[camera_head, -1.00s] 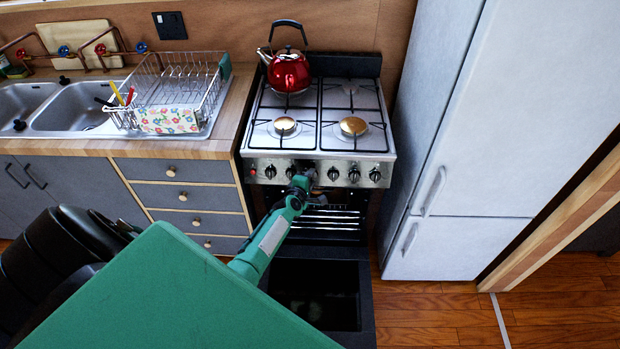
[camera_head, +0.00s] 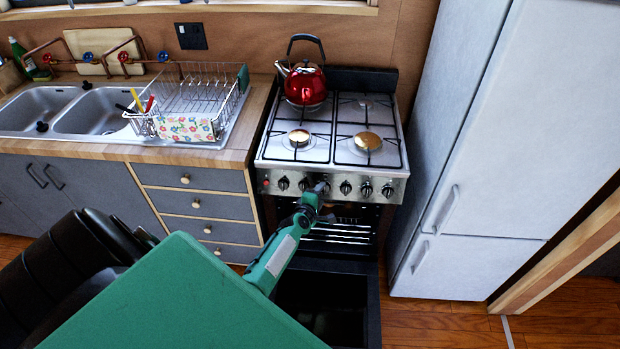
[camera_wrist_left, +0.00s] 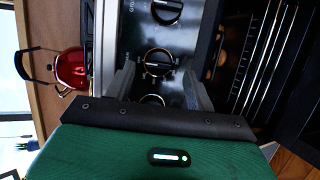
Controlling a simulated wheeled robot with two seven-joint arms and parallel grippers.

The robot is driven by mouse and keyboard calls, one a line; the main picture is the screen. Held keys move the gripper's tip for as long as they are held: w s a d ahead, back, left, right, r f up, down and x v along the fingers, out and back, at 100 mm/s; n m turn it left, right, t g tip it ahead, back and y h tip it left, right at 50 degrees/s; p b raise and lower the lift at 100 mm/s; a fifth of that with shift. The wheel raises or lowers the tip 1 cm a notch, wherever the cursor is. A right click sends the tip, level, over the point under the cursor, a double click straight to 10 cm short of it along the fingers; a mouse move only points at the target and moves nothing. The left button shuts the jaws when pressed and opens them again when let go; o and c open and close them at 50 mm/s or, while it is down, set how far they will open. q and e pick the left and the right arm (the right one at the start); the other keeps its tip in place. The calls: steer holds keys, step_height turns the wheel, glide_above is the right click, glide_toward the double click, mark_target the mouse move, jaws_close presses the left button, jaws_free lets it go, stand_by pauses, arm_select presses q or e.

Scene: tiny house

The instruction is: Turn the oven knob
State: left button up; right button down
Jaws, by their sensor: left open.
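The stove's front panel (camera_head: 334,187) carries a row of dark round knobs, such as one left of my gripper (camera_head: 304,184) and one right of it (camera_head: 346,187). My left gripper (camera_head: 319,188) is at the panel between these two, hiding the part behind it. In the left wrist view its two grey fingers (camera_wrist_left: 159,72) are apart, one on each side of a knob (camera_wrist_left: 158,62). I cannot tell whether they touch it. Another knob (camera_wrist_left: 152,100) is partly hidden by the gripper's body. My right gripper is not in view.
The oven door (camera_head: 372,305) is lowered open below my left arm, with racks (camera_head: 340,232) inside. A red kettle (camera_head: 306,86) stands on the back left burner. A white fridge (camera_head: 480,150) is at the right, drawers (camera_head: 205,205) at the left.

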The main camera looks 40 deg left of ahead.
arm_select(q)
steer(key=v, duration=1.1)
steer(key=shift+s, duration=0.15)
steer(key=s+d+f+m+g+h, duration=0.1)
steer(key=s+d+f+m+g, duration=0.1)
steer(key=s+d+f+m, duration=0.5)
steer(key=s+d+f+m+g+h, duration=0.15)
steer(key=s+f, duration=0.25)
steer(key=f, duration=0.7)
steer(key=s+d+f+m+g+h, duration=0.1)
steer(key=s+d+f+m+g, duration=0.25)
steer(key=s+f, duration=0.4)
steer(key=s+f+m+g, duration=0.3)
steer(key=s+f+m, duration=0.3)
steer(key=s, duration=0.8)
steer(key=s+d+f+m+g, duration=0.1)
steer(key=s+f+m+g, duration=0.2)
steer(key=s, duration=1.1)
step_height(320, 180, down, 5)
steer(key=m, duration=0.2)
steer(key=shift+s+d+m, duration=0.3)
steer(key=shift+s+m, duration=0.1)
steer(key=shift+f+y, duration=0.1)
steer(key=shift+y, duration=0.15)
